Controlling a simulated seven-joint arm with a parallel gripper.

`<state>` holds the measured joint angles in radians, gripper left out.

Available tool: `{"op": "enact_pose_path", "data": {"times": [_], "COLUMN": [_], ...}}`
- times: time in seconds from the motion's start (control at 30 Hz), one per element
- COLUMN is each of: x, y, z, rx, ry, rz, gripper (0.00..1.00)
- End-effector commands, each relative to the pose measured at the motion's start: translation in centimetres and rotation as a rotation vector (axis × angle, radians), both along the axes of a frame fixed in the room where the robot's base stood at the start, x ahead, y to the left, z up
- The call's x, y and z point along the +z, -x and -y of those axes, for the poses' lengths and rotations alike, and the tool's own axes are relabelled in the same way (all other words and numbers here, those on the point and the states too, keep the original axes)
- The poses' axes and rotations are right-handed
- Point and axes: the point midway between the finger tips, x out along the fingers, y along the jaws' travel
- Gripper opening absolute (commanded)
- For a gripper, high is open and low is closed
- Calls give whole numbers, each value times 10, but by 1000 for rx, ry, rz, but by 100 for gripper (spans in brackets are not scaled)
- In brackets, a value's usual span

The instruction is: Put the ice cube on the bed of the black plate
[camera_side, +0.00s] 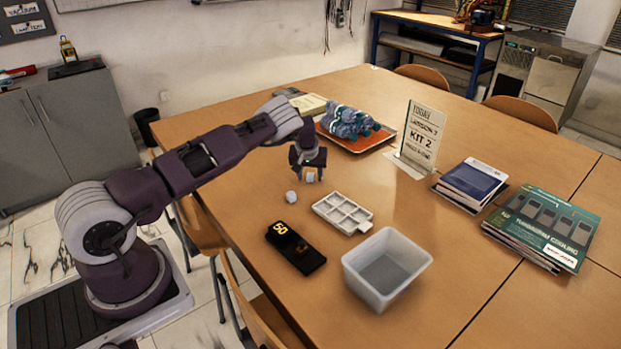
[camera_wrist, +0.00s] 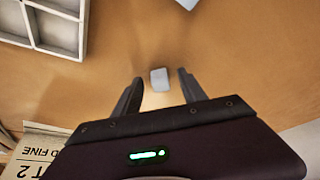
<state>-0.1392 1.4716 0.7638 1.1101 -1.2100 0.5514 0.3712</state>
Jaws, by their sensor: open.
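A small pale cube, which looks like the ice cube (camera_side: 311,177), sits on the table below my gripper (camera_side: 308,175). In the wrist view the cube (camera_wrist: 159,79) lies between the two open fingertips (camera_wrist: 158,85), with gaps on both sides. I cannot tell how far the tips are above the table. The black plate (camera_side: 306,262) is a dark slab with a yellow "50" at its far left end. Its bed looks empty. It is not in the wrist view.
Another small whitish lump (camera_side: 291,197) lies close by, cut off in the wrist view (camera_wrist: 187,3). A white compartment tray (camera_side: 360,228) and translucent bin (camera_side: 415,272) stand right of the plate. An orange tray (camera_side: 372,143) with blue items and a sign (camera_side: 421,133) stand behind.

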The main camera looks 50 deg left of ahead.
Motion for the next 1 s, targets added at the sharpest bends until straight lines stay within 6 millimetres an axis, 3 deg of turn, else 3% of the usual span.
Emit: {"op": "enact_pose_path", "data": {"times": [0.03, 0.27, 0.57, 0.9, 1.0], "x": [0, 0, 4, 82, 96], "y": [0, 0, 0, -1, 0], "z": [0, 0, 0, 0, 4], "rx": [0, 0, 1, 0, 8], "ry": [0, 0, 0, 0, 2], "rz": [0, 0, 2, 3, 0], "gripper": [43, 0, 0, 0, 0]}}
